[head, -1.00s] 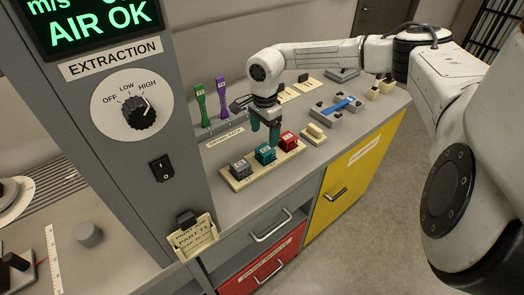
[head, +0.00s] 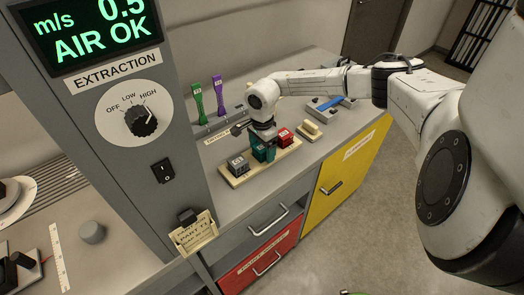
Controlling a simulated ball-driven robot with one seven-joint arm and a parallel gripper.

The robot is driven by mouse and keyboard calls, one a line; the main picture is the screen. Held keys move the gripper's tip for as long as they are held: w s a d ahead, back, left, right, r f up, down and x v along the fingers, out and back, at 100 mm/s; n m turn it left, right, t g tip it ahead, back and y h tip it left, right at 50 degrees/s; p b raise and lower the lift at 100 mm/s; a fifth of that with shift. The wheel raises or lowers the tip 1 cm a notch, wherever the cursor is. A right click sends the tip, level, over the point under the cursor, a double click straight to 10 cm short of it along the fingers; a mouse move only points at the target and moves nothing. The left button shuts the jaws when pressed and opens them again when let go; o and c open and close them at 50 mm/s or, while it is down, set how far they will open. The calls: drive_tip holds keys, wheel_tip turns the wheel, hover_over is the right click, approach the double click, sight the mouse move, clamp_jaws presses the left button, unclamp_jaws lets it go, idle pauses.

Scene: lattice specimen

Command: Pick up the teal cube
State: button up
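The teal cube (head: 261,154) sits in the middle of a pale wooden tray (head: 236,180) on the grey counter, between a grey cube and a red cube. My gripper (head: 263,148) points down over the teal cube, with its dark teal fingers low at the cube. The fingers and wrist hide much of the cube, and their colour blends with it. I cannot tell whether the fingers press on it or stand a little apart. The cube appears still down in the tray.
The grey cube (head: 238,166) is close on the left and the red cube (head: 283,137) close on the right. Green (head: 195,100) and purple (head: 218,95) upright tools stand behind. A cream block (head: 309,130) lies to the right. The grey extraction panel (head: 150,200) rises at the left.

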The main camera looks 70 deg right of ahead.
drive_tip(key=c, duration=1)
drive_tip(key=shift+c, duration=0.2)
drive_tip(key=shift+r, duration=0.15)
drive_tip(key=shift+r+b, duration=0.45)
drive_tip(key=shift+r, duration=0.1)
drive_tip(key=s+a+r+b, duration=0.5)
drive_tip(key=s+a+r, duration=0.1)
drive_tip(key=a+r, duration=0.5)
drive_tip(key=shift+s+a+r, duration=0.35)
drive_tip(key=shift+a, duration=0.35)
